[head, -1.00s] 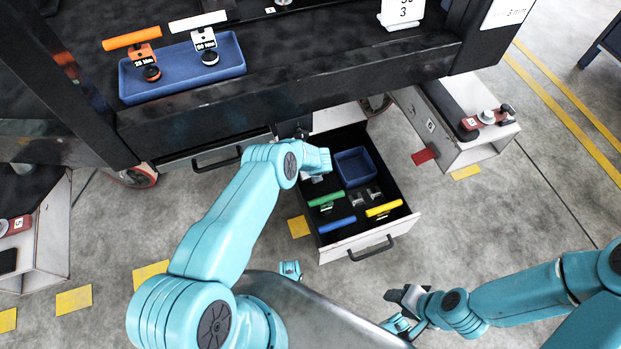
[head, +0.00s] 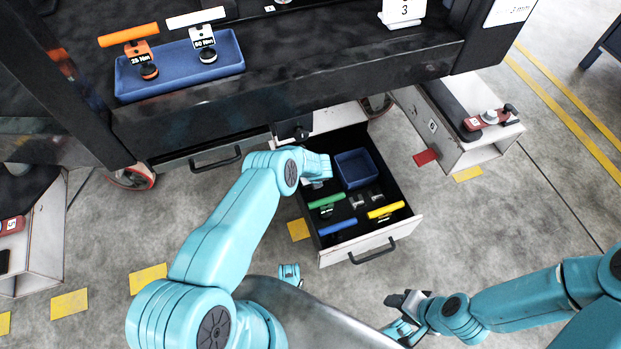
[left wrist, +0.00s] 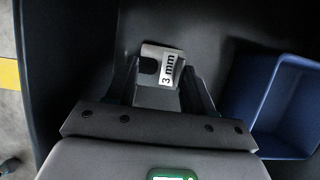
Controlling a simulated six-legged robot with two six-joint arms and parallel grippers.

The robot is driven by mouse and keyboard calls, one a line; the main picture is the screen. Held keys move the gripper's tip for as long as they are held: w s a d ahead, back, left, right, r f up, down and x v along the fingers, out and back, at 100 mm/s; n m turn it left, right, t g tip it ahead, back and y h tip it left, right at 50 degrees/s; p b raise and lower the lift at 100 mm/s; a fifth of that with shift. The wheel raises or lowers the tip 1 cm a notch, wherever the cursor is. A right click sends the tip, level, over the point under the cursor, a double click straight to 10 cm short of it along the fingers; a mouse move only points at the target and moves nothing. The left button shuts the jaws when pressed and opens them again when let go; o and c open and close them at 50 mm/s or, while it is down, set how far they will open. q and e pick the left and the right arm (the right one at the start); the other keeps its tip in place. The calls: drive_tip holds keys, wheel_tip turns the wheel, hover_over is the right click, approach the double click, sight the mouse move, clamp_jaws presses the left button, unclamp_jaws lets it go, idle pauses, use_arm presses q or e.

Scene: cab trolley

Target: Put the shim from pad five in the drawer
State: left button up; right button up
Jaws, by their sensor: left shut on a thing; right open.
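My left gripper (left wrist: 160,84) is shut on a grey shim (left wrist: 150,53) labelled "3 mm", in the left wrist view. In the head view my left arm reaches over the left back part of the open drawer (head: 340,250), and the jaws and shim are mostly hidden behind the wrist. The dark drawer floor lies behind the shim in the left wrist view; I cannot tell whether the shim touches it. My right gripper (head: 403,312) is open and empty, in front of the drawer over the floor.
The drawer holds a blue bin (head: 356,168), a green-handled tool (head: 326,201), a blue-handled tool (head: 337,226), a yellow-handled tool (head: 385,210) and small grey pieces (head: 357,201). A blue tray (head: 180,72) with two tools stands on the trolley above.

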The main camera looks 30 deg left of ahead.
use_arm(q)
drive_tip(key=o, duration=1.1)
drive_tip(key=shift+o, duration=0.2)
drive_tip(key=shift+r+p, duration=0.4)
drive_tip(key=shift+p, duration=0.05)
drive_tip(key=p+v, duration=0.5)
drive_tip(key=v, duration=0.3)
drive_tip(key=shift+p, duration=0.3)
